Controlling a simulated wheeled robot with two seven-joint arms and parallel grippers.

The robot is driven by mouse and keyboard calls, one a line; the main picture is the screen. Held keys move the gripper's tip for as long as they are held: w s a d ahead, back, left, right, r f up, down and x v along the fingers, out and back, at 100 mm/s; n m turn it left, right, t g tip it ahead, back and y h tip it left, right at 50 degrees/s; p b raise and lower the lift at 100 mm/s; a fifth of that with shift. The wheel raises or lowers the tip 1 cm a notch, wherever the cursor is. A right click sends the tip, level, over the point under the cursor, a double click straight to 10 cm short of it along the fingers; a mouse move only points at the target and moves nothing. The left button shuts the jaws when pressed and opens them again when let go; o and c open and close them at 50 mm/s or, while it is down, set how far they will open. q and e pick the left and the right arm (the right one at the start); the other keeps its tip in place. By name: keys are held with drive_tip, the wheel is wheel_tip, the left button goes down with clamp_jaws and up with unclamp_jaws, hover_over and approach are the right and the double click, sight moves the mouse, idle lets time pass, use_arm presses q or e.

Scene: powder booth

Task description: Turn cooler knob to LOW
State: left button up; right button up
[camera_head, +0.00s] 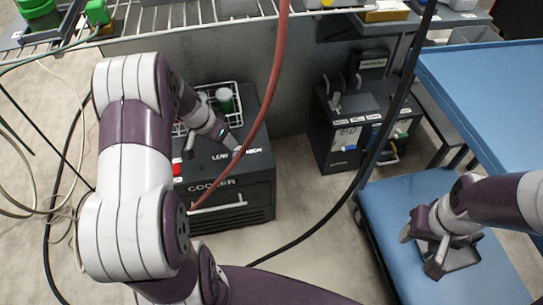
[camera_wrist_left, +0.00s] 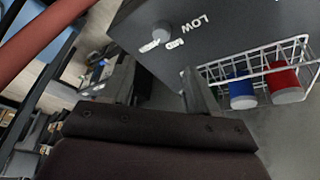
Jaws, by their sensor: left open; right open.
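The dark cooler (camera_head: 262,200) stands on the floor left of centre, with COOLER on its front and small white lettering at its top. In the left wrist view, the round grey knob (camera_wrist_left: 163,32) sits on the dark panel beside a LOW label (camera_wrist_left: 195,22) and a MID label (camera_wrist_left: 176,43); a third label is hard to read. My left gripper (camera_head: 210,147) is open over the cooler top. Its fingers (camera_wrist_left: 160,85) are spread in the wrist view, with the knob beyond the gap and apart from them. The knob's pointing direction is unclear. My right gripper (camera_head: 435,250) is open and empty.
A white wire basket (camera_head: 236,88) with cups is on the cooler, near my left gripper. A red hose (camera_head: 271,85) and black cable (camera_head: 385,130) cross the view. A dark box (camera_head: 345,160) stands right of centre. A blue cart (camera_head: 375,225) is under my right gripper.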

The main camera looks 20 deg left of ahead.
sight(237, 155)
use_arm(q)
drive_tip(key=shift+m, duration=0.7)
drive_tip(key=b+x, duration=0.2)
drive_tip(key=x, duration=0.4)
drive_tip(key=b+x, duration=0.2)
drive_tip(key=x, duration=0.4)
drive_tip(key=shift+s+a+f+b, duration=0.15)
drive_tip(key=shift+s+f+b, duration=0.1)
drive_tip(key=shift+b, duration=0.15)
use_arm(e)
drive_tip(key=f, duration=0.4)
drive_tip(key=shift+s+a+f, duration=0.2)
drive_tip(key=shift+a, duration=0.1)
use_arm(q)
drive_tip(key=c, duration=1)
